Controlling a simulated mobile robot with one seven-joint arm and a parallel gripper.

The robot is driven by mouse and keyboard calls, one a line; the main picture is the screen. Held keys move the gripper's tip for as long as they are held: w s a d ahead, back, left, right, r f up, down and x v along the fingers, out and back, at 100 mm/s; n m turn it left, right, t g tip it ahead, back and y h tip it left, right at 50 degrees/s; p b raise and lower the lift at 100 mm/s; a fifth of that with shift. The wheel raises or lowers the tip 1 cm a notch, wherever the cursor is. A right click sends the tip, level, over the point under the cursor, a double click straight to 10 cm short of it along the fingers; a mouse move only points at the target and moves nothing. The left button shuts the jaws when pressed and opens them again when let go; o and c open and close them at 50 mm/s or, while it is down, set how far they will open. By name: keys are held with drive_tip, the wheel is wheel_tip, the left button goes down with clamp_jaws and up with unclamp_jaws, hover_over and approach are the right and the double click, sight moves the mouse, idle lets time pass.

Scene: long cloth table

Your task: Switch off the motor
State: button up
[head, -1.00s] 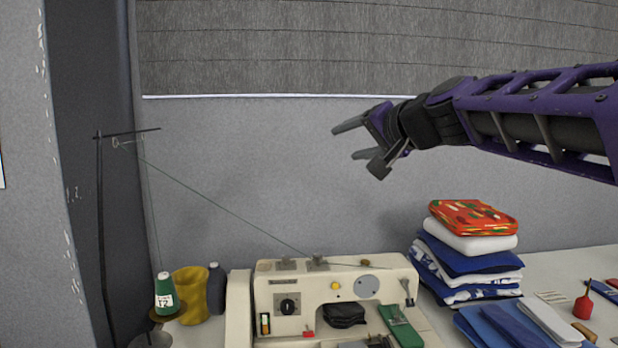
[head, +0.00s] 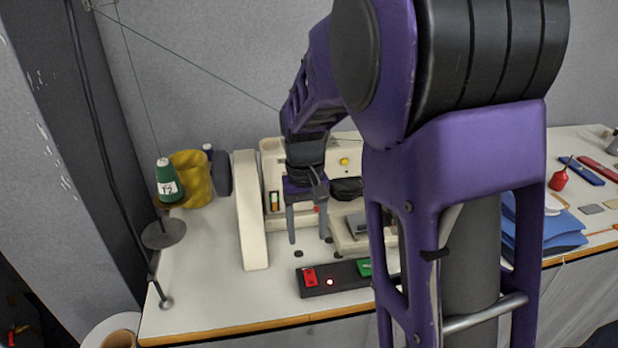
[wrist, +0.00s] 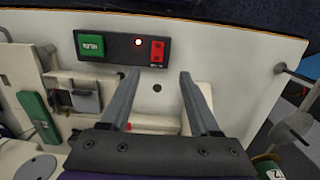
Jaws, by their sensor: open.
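The motor switch box (head: 345,279) is a dark bar on the table's front part, below the sewing machine (head: 270,155). It has a red switch (head: 310,277), a glowing red light (head: 330,282) and a green button (head: 364,267). The wrist view also shows the red switch (wrist: 157,50), the lit light (wrist: 138,42) and the green button (wrist: 91,45). My gripper (head: 308,238) is open and empty, fingers pointing down, above the table just behind the box. In the wrist view its fingertips (wrist: 159,74) appear just short of the red switch, apart from it. My arm hides part of the machine and the box's right end.
A green thread cone (head: 168,182) on a stand and a yellow cone (head: 190,185) stand at the left. A thread runs from the stand to the machine. Blue folded cloth (head: 560,228) lies at the right. Bare table (head: 205,285) lies left of the box.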

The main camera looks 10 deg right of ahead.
sight(312, 283)
drive_tip(key=shift+t, duration=0.5)
drive_tip(key=f, duration=0.4)
drive_tip(key=s+f+b, duration=0.1)
drive_tip(key=f, duration=0.3)
drive_tip(key=s+d+f+b, duration=0.1)
drive_tip(key=f, duration=0.3)
drive_tip(key=shift+s+f, duration=0.1)
clamp_jaws()
